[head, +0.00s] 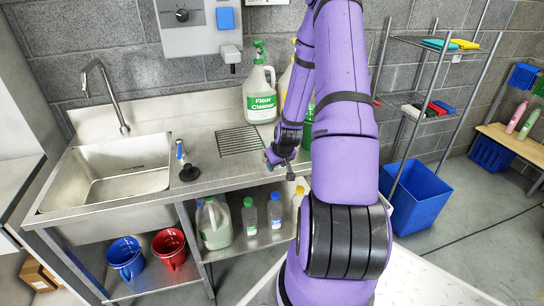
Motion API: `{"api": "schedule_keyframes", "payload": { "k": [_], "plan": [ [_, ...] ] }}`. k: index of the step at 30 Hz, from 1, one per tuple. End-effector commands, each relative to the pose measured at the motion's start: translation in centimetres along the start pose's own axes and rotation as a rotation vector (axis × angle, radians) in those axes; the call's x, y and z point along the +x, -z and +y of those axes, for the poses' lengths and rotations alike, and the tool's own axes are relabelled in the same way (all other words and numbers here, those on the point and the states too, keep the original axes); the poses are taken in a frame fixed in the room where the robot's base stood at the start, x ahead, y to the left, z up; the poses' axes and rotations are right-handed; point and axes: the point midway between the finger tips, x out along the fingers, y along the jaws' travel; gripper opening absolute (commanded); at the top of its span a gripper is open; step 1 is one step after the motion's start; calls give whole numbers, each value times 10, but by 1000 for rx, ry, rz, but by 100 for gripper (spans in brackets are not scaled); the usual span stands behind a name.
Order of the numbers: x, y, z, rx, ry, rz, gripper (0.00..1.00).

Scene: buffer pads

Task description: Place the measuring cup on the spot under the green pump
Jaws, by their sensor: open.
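A clear jug labelled "Floor Cleaner" (261,100) stands at the back of the steel counter. It has a green pump top (259,52). A dark slotted drain grate (239,140) lies in the counter in front of and left of the jug. My gripper (280,167) is open at the counter's front edge, right of the grate. I cannot make out a measuring cup. My purple arm covers the right part of the counter, including most of a yellowish jug and a green item behind it.
A grey wall unit (198,25) has a spout overhanging the counter. A blue bin (415,197) stands at right.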

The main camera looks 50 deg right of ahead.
Motion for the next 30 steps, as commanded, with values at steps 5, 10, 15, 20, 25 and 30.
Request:
{"api": "schedule_keyframes", "payload": {
  "k": [5,10,15,20,25,30],
  "plan": [
    [4,0,0,0,0,0,43],
    [4,0,0,0,0,0,36],
    [4,0,0,0,0,0,0],
    [4,0,0,0,0,0,0],
    [3,0,0,0,0,0,0],
    [0,5,-1,-1,-1,1,0]
  ]
}}
